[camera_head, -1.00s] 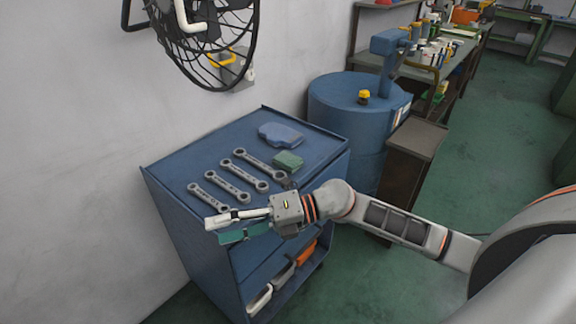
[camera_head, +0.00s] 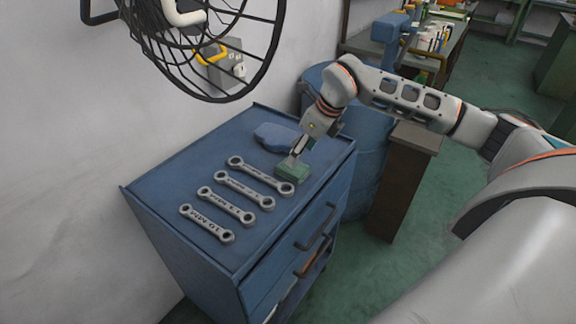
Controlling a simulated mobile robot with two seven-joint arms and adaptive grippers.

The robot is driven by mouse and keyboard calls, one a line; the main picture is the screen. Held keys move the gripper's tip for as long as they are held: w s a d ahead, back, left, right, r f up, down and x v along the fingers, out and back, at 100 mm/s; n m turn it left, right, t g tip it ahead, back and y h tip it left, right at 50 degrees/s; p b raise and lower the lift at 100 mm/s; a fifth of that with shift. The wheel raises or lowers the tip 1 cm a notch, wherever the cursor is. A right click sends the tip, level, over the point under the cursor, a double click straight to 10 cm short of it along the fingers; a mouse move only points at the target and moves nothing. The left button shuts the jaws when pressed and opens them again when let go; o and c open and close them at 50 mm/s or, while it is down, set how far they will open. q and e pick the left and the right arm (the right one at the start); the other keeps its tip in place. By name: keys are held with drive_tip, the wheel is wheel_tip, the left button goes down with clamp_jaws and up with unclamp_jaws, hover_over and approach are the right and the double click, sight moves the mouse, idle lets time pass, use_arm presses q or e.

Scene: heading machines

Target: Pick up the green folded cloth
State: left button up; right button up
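The green folded cloth (camera_head: 293,174) lies on the blue cabinet's top, near its right edge. My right gripper (camera_head: 293,163) points down at the cloth from above, with its fingertips at the cloth's upper side. The fingers are small and partly hidden behind each other, so I cannot tell whether they are open or closed on the cloth. My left gripper is not in view.
Several wrenches (camera_head: 231,205) lie in a row on the blue cabinet (camera_head: 165,190), left of the cloth. A wall fan (camera_head: 205,45) hangs above, and a blue drum (camera_head: 365,150) stands to the right.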

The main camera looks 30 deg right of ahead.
sight(293, 170)
drive_tip(key=shift+a+f, duration=0.2)
drive_tip(key=shift+f, duration=0.5)
drive_tip(key=shift+w+f, duration=0.1)
drive_tip(key=shift+f, duration=0.2)
drive_tip(key=shift+p+x, duration=0.4)
drive_tip(key=shift+x, duration=1.95)
drive_tip(key=shift+a+r, duration=0.1)
drive_tip(key=shift+a, duration=0.1)
drive_tip(key=c, duration=0.7)
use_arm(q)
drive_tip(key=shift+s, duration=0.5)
use_arm(e)
drive_tip(key=shift+c, duration=0.8)
